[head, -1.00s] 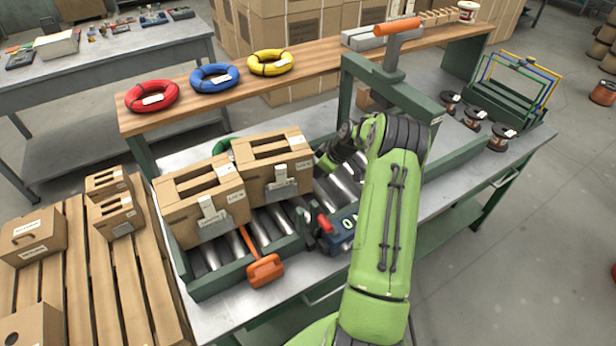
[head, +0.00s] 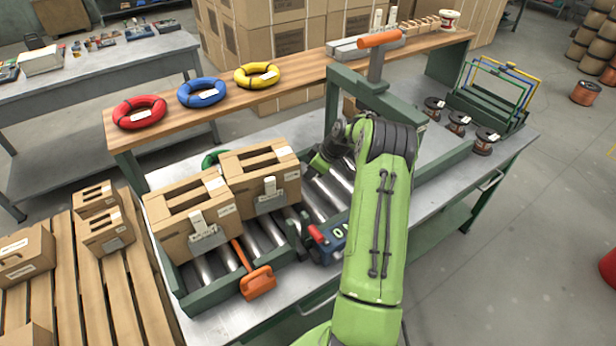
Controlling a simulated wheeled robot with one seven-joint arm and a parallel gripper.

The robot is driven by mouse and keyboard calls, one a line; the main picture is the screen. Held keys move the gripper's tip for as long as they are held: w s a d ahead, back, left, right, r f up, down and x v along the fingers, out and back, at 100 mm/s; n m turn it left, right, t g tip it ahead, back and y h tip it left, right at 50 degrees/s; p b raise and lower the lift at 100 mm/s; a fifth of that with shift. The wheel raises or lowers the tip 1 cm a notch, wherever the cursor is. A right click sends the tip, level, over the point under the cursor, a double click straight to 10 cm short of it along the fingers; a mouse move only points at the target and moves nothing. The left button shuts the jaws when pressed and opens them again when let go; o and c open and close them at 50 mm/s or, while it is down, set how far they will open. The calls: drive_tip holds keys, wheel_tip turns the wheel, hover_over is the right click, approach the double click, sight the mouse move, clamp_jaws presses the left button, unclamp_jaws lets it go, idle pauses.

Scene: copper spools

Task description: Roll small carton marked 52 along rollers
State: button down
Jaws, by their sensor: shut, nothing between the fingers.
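Two brown cartons with cut-out tops stand side by side on the roller track, a left carton (head: 172,238) and a right carton (head: 235,187). Their small labels are too blurred to read, so I cannot tell which is marked 52. The rollers (head: 335,186) show bare right of the cartons and in front of them. My gripper (head: 316,166) is shut and empty, low over the rollers just right of the right carton. It seems apart from the carton. My green arm partly hides it and the track behind.
A green gantry (head: 345,85) spans the track. An orange paddle (head: 257,282) and a blue counter box (head: 328,247) sit at the track's front edge. Copper spools (head: 458,121) and a wire rack (head: 497,95) stand right. Small cartons (head: 107,232) lie on the pallet at left.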

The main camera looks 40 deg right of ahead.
wheel_tip(320, 180, up, 10)
drive_tip(key=d+p, duration=0.2)
drive_tip(key=p, duration=0.4)
drive_tip(key=shift+s+d, duration=0.15)
drive_tip(key=shift+d, duration=0.05)
drive_tip(key=shift+f, duration=0.15)
drive_tip(key=shift+g+h, duration=0.3)
drive_tip(key=a+r, duration=0.7)
drive_tip(key=r, duration=0.1)
drive_tip(key=shift+w+a, duration=0.2)
drive_tip(key=shift+w, duration=0.15)
drive_tip(key=s+a+r+m+h, duration=0.1)
drive_tip(key=s+a+r, duration=0.2)
drive_tip(key=a+r, duration=0.3)
drive_tip(key=s+a+r, duration=0.3)
drive_tip(key=a+r, duration=0.1)
drive_tip(key=a, duration=0.3)
drive_tip(key=s+a+r+m+h, duration=0.15)
drive_tip(key=s+a+r, duration=0.25)
drive_tip(key=s+a, duration=0.6)
drive_tip(key=s+a+f+m+t, duration=0.1)
drive_tip(key=s+a+f+m, duration=0.1)
drive_tip(key=s, duration=1.1)
drive_tip(key=shift+s+f+y, duration=0.2)
drive_tip(key=shift+y, duration=0.15)
